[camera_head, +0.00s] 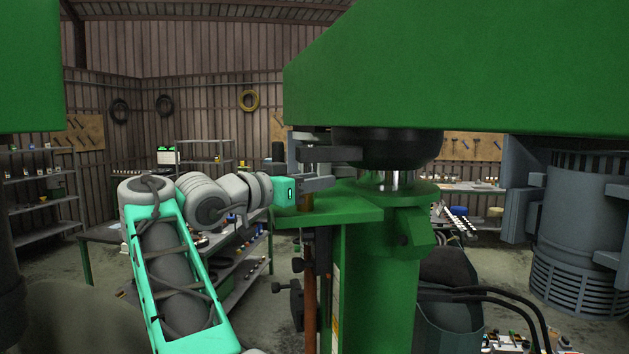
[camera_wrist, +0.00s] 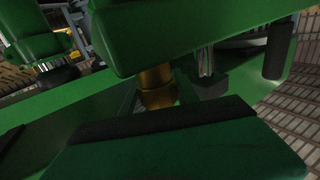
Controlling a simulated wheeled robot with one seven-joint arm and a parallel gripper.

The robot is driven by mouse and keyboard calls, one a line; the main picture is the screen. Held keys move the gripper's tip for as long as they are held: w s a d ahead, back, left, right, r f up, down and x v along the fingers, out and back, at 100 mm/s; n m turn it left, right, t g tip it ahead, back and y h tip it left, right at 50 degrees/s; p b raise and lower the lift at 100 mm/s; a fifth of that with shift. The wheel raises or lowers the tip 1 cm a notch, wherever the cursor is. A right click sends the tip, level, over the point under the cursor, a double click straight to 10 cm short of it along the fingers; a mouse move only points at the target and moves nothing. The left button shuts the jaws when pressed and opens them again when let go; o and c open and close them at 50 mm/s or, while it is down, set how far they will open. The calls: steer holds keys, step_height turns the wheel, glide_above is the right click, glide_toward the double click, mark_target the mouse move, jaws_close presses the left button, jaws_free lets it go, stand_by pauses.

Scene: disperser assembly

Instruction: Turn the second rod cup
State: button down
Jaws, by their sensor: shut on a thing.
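My gripper (camera_head: 322,169) is at the left side of the green disperser machine (camera_head: 375,270), just above its flat green ledge. Its grey fingers reach right from the teal gripper body and are closed on the rod cup, which they mostly hide in the head view. A brownish rod (camera_head: 310,265) runs upright below the ledge, under the gripper. In the wrist view a brass-coloured cylinder (camera_wrist: 157,85), likely the cup, stands between green surfaces. Its turn angle cannot be told.
A large green beam (camera_head: 460,65) hangs over the gripper, with a black round housing (camera_head: 390,148) close to its right. A grey slotted drum (camera_head: 580,235) stands at the right. Shelves (camera_head: 45,195) and a workbench lie behind. Black hoses curve at the lower right.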

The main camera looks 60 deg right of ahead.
steer(key=c, duration=1.3)
jaws_free()
steer(key=shift+r, duration=0.15)
steer(key=o, duration=0.4)
steer(key=shift+f, duration=0.25)
